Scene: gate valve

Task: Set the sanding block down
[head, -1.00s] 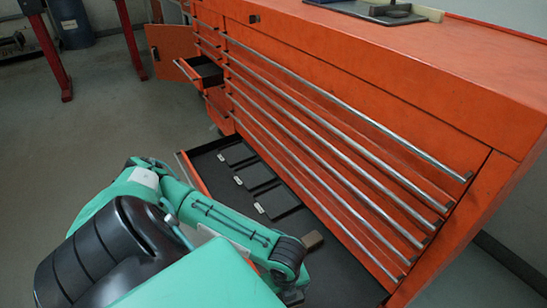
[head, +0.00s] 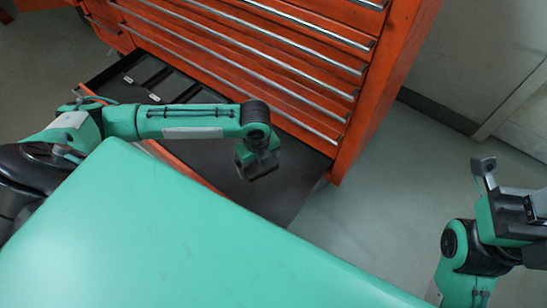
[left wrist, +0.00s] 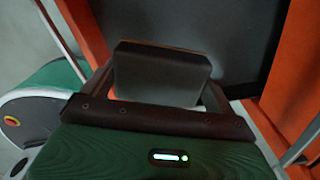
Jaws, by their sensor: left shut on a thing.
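The sanding block (left wrist: 160,75) is a grey-brown block with a paler near face. In the left wrist view it sits between the fingers of my left gripper (left wrist: 158,88), which is shut on it. In the head view my left gripper (head: 262,172) points down over the right part of the open bottom drawer (head: 270,198); I cannot make out the block clearly there. The drawer's dark floor also shows in the left wrist view (left wrist: 240,35). Whether the block touches the floor cannot be told. My right gripper (head: 510,205) is at the right edge, away from the drawer, its jaw state unclear.
The orange tool cabinet (head: 385,95) has several closed drawers with long metal handles above the open one. Flat dark items with pale tags (head: 148,70) lie in the drawer's left part. The drawer floor around my left gripper looks clear. Grey floor lies to the right.

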